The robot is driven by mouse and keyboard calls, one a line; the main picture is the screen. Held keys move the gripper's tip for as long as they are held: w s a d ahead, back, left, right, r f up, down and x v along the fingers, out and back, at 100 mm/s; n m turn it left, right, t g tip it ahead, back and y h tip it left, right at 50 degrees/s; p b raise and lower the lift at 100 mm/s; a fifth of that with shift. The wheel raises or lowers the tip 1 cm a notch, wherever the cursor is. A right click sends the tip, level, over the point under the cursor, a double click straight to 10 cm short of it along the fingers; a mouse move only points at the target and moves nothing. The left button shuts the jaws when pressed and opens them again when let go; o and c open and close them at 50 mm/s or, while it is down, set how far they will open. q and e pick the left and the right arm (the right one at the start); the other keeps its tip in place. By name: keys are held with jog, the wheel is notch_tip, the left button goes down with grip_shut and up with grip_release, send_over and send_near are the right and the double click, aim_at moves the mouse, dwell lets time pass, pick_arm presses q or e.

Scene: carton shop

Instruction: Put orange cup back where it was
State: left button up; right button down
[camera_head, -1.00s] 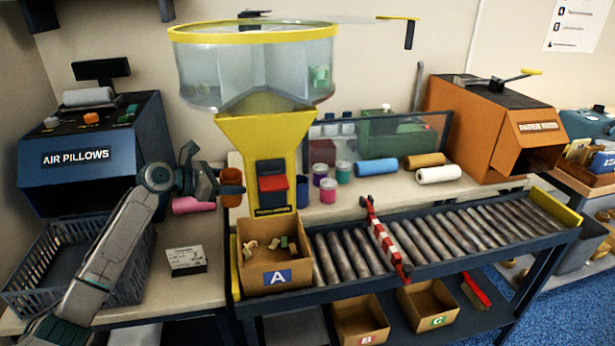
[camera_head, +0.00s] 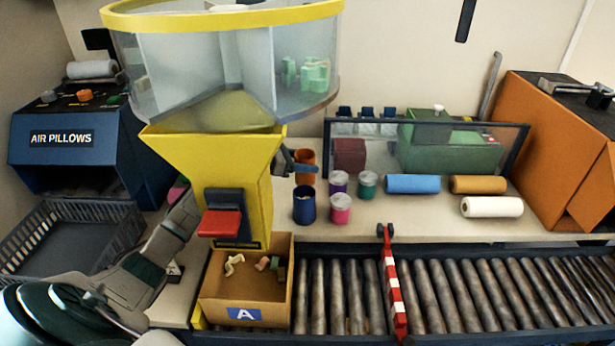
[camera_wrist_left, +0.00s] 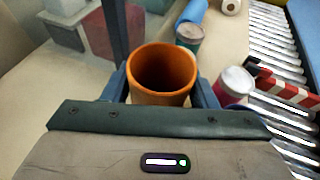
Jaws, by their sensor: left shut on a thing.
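The orange cup (camera_head: 304,166) stands upright behind the yellow dispenser's right side in the head view. In the left wrist view the orange cup (camera_wrist_left: 161,74) sits between the two fingers, its open mouth facing the camera. My left gripper (camera_wrist_left: 162,84) is shut on it. In the head view the left gripper (camera_head: 302,168) shows only in part, because the dispenser hides most of it and the forearm. A dark blue cup (camera_head: 304,206) stands just in front of the orange cup. I cannot tell whether the orange cup touches the table. My right gripper is not in view.
The yellow dispenser (camera_head: 215,165) stands left of the cups. Box A (camera_head: 246,285) and the roller conveyor (camera_head: 450,290) are in front.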

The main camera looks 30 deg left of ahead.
aim_at(305, 175)
pick_arm(q)
jog(key=shift+f, duration=2.4)
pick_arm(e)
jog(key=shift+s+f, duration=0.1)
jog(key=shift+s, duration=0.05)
pick_arm(q)
jog(key=shift+f, duration=0.1)
jog(key=o, duration=0.8)
jog(key=shift+c, duration=0.2)
jog(key=shift+o, duration=1)
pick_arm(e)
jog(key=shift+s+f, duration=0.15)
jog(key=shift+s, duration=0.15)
pick_arm(q)
jog(key=b+v, duration=0.1)
jog(key=v, duration=1.1)
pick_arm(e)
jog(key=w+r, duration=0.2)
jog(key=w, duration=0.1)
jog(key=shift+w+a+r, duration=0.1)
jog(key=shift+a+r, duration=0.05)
